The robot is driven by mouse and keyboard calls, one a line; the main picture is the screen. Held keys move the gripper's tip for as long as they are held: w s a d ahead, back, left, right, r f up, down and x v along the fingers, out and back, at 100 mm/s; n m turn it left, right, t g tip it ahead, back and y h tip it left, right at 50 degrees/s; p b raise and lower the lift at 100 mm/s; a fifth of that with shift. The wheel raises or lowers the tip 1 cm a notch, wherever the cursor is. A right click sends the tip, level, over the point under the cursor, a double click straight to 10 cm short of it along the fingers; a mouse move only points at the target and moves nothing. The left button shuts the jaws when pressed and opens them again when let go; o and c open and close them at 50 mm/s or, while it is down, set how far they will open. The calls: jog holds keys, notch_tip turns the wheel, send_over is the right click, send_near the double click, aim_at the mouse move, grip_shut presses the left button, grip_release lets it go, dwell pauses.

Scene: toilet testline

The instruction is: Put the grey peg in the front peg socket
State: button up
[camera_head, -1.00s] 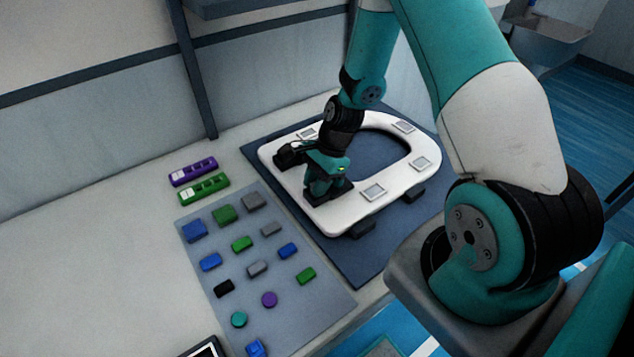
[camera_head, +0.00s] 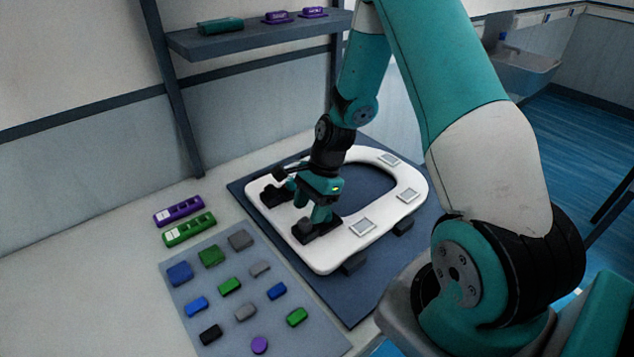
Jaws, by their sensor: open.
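My gripper (camera_head: 297,212) is open, low over the left end of the white toilet seat (camera_head: 328,262). Its two dark jaws are spread apart over the seat. I cannot pick out the grey peg with certainty. Small grey pieces lie on the grey-blue mat: a larger grey block (camera_head: 240,240), a small grey piece (camera_head: 260,269) and another grey piece (camera_head: 245,312). The front peg socket cannot be made out; the gripper covers part of the seat's left end. No held piece is visible between the jaws.
The seat lies on a dark blue mat (camera_head: 372,292). Purple (camera_head: 178,211) and green (camera_head: 190,229) slotted holders lie left. Blue, green, black and purple pieces share the grey-blue mat (camera_head: 318,335). A shelf (camera_head: 250,40) stands behind. The table's left part is clear.

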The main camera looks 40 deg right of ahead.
jog(key=v, duration=0.8)
jog(key=s+a+r+n, duration=0.5)
jog(key=a+r+n, duration=0.5)
jog(key=a+n, duration=0.15)
jog(key=s+a+r+n, duration=0.3)
jog(key=s+a+n, duration=0.1)
jog(key=s+n, duration=0.3)
jog(key=s+a+r+n, duration=0.3)
jog(key=s+a+n, duration=0.2)
jog(key=s+n, duration=0.1)
jog(key=shift+s+a+r+n, duration=0.25)
jog(key=shift+s+r+n, duration=0.05)
jog(key=shift+s+n, duration=0.05)
